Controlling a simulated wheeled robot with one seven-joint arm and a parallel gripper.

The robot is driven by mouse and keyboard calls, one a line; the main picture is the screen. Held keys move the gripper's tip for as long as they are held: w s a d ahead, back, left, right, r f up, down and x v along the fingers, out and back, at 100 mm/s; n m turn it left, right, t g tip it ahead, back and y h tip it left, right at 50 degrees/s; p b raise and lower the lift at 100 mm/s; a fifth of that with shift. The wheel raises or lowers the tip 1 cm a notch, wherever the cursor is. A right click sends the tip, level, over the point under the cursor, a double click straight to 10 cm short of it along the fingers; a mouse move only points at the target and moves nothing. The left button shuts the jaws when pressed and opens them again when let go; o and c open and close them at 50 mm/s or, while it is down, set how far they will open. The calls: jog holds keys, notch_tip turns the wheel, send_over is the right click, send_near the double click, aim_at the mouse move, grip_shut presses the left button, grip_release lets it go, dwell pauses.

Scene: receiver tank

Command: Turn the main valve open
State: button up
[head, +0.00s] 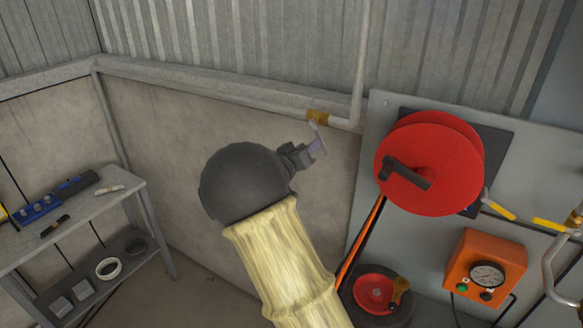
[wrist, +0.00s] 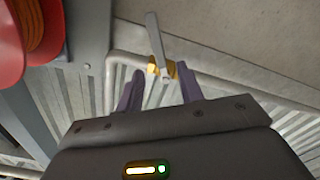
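The main valve appears to be the brass valve body (head: 317,117) on the pale wall pipe, also in the wrist view (wrist: 180,71). Its flat grey lever (wrist: 155,42) sits crosswise to the pipe and points down in the head view. My gripper (wrist: 161,88) is open, with its two purple fingers apart. In the wrist view the lever's valve end shows between the fingertips; I see no contact, and cannot tell how far beyond them it lies. In the head view my gripper (head: 318,144) is close to the lever and overlaps it.
A red hose reel (head: 430,163) is mounted on a grey panel right of my arm, also in the wrist view (wrist: 12,42). An orange gauge box (head: 485,265) is below it. A shelf (head: 105,200) with tools stands at left. The wall left of the valve is clear.

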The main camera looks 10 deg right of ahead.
jog(key=b+v, duration=0.2)
jog(key=v, duration=0.6)
dwell(0.9)
jog(key=s+a+f+n+g+y, duration=0.2)
jog(key=s+f+y, duration=0.3)
jog(key=f+y, duration=0.5)
jog(key=s+f+g+y, duration=0.1)
jog(key=s+f+g, duration=0.3)
jog(key=s, duration=0.7)
jog(key=s+f+n+g+y, duration=0.1)
jog(key=s+f+g, duration=0.3)
jog(key=s, duration=0.7)
jog(key=shift+d+y+b, duration=0.2)
jog(key=shift+y+b, duration=0.2)
